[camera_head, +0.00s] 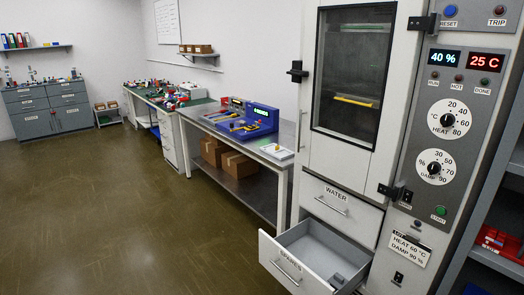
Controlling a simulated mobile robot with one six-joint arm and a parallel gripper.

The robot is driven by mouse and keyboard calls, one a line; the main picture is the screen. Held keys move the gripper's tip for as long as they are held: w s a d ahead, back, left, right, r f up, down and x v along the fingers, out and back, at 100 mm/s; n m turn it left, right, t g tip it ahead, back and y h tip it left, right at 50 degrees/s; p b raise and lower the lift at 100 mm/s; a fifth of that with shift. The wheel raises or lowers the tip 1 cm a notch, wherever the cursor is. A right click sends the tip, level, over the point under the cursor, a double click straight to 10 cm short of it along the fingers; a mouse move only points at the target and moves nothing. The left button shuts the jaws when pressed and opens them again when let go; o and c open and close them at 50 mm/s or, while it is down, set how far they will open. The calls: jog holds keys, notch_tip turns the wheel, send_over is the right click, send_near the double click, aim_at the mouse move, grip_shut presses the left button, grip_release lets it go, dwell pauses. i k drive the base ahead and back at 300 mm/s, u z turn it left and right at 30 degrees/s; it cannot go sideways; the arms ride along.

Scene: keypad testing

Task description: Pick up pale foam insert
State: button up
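I cannot make out a pale foam insert for certain. A small pale flat item (277,151) with a touch of yellow-green lies at the near end of the middle bench; it is too small to tell what it is. A small grey piece (337,280) sits in the open drawer labelled SPARES (283,262), near its right front corner. My gripper is not in view.
The SPARES drawer juts out below the tall test chamber (350,80), whose windowed door is shut. A blue keypad fixture (247,124) stands on the middle bench (250,145); cardboard boxes (238,165) sit beneath. The floor (120,215) at left is clear.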

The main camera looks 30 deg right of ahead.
aim_at(279, 152)
jog(key=u, duration=0.3)
jog(key=i, duration=0.75)
jog(key=u, duration=0.3)
jog(key=i, duration=1.55)
jog(key=z, duration=0.55)
jog(key=i, duration=1.05)
jog(key=z, duration=0.5)
